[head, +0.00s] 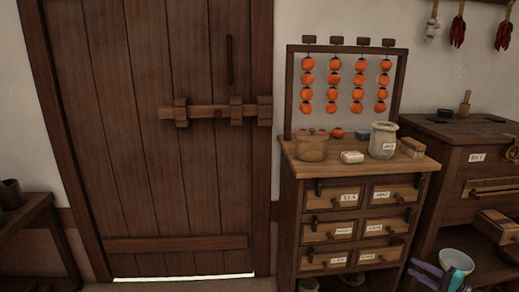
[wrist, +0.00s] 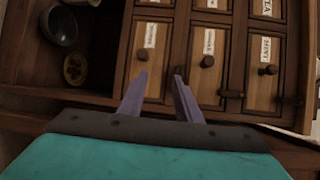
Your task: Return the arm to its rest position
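My gripper (head: 421,269) shows at the lower right of the head view, in front of the lower part of the drawer chest and cabinet. Its purple fingers and teal body are partly cut off by the bottom edge. In the wrist view my gripper (wrist: 160,78) has its two purple fingers apart with nothing between them. The fingers point toward the labelled drawer fronts, which appear turned sideways there. I cannot tell how far the fingertips are from the drawers. The rest of my arm is out of view.
The drawer chest (head: 352,203) carries a lidded pot (head: 312,147), a pale jar (head: 383,140) and a frame of hanging orange fruit. A cabinet (head: 446,165) stands to its right, with a pale bowl (head: 456,261) low down. A barred door (head: 160,150) is at left.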

